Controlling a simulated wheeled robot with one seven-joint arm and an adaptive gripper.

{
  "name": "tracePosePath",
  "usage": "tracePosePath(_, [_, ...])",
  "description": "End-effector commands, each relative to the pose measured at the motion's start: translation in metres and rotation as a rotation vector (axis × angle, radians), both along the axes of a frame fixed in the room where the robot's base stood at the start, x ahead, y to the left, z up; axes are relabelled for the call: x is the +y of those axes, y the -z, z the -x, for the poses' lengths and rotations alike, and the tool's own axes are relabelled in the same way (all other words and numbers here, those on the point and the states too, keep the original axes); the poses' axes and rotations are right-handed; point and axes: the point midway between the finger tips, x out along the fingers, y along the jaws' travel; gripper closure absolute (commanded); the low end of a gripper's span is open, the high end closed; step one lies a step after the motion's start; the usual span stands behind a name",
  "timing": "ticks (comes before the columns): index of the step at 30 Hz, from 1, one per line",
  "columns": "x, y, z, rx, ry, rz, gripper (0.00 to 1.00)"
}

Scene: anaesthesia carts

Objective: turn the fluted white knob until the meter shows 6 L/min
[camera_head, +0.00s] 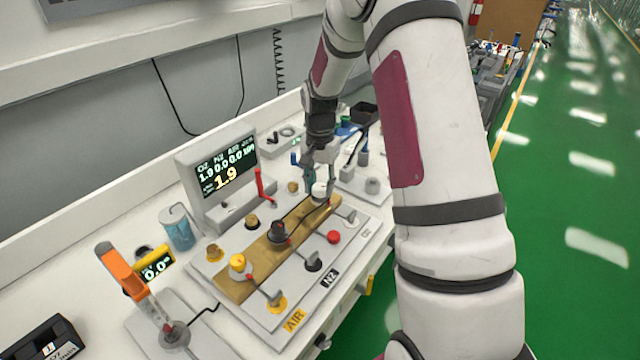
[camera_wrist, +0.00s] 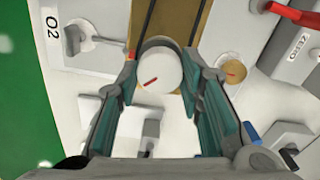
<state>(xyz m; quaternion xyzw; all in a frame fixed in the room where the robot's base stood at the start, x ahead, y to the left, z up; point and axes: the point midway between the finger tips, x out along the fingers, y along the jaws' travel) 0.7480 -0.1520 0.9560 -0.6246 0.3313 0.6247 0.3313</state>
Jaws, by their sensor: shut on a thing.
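The white knob (camera_wrist: 160,71) with a red line on its face lies between the fingers in the wrist view. My gripper (camera_wrist: 160,78) is shut on it, one finger on each side. The meter (camera_head: 226,167) shows a large yellow 1.9, with O2, N2 and AIR headings above smaller white figures. The O2 label (camera_wrist: 54,22) is beside the knob in the wrist view.
A black knob (camera_head: 278,232) and a yellow knob (camera_head: 238,264) stand along the same brown bar (camera_head: 240,287). A red lever (camera_head: 262,186) rises near the meter. A red button (camera_head: 333,237) sits in front of the bar. An orange-handled lever (camera_head: 122,271) stands at the left.

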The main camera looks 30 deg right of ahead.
Motion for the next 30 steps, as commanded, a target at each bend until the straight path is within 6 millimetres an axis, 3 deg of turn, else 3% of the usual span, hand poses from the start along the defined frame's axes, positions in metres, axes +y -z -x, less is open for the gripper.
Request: tracePosePath(30, [0.0007, -0.0007, -0.0004, -0.001, -0.967, 0.001, 0.94])
